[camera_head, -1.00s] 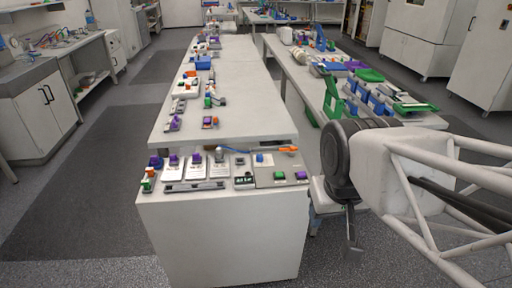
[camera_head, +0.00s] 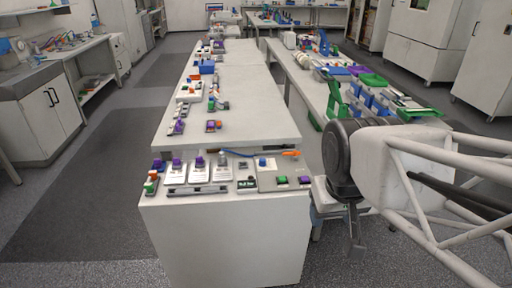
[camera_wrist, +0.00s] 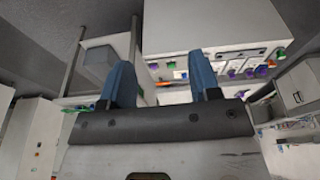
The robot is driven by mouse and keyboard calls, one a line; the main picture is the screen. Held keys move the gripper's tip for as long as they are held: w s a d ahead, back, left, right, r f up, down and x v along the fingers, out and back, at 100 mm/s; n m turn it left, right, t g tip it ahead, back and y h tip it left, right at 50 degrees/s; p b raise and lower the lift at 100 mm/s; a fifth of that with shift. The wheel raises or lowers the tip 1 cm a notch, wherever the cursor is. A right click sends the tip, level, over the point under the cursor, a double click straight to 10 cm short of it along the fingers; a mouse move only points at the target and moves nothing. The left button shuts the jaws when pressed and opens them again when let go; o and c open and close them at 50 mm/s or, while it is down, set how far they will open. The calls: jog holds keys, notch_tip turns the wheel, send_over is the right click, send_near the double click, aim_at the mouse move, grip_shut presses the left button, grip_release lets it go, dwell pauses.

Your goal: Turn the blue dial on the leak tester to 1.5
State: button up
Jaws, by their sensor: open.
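A blue dial (camera_head: 262,162) stands on a flat grey unit (camera_head: 267,180) at the right of the near bench end. This is likely the leak tester; the dial's pointer and scale are too small to read. My gripper (camera_head: 356,248) hangs in the air right of the bench, clear of the unit. In the wrist view my two blue fingers (camera_wrist: 162,78) are spread apart with nothing held between them. The bench shows beyond them there, but I cannot clearly pick out the blue dial.
The near bench (camera_head: 225,235) carries several instruments with purple knobs (camera_head: 200,161) and a small dark display (camera_head: 247,184). An orange item (camera_head: 291,153) lies behind the unit. A second bench (camera_head: 312,92) with green and blue items stands right. Grey floor (camera_head: 75,225) is open at left.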

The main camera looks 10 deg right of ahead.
jog(key=w+r+n, duration=0.2)
jog(key=w+n, duration=0.3)
jog(key=w, duration=1.1)
jog(key=n+g, duration=0.3)
jog(key=n, duration=1)
send_over(263, 159)
notch_tip(263, 159, down, 24)
jog(key=shift+a+f, duration=0.1)
jog(key=shift+f, duration=0.1)
jog(key=shift+f, duration=3.75)
jog(key=shift+c, duration=0.3)
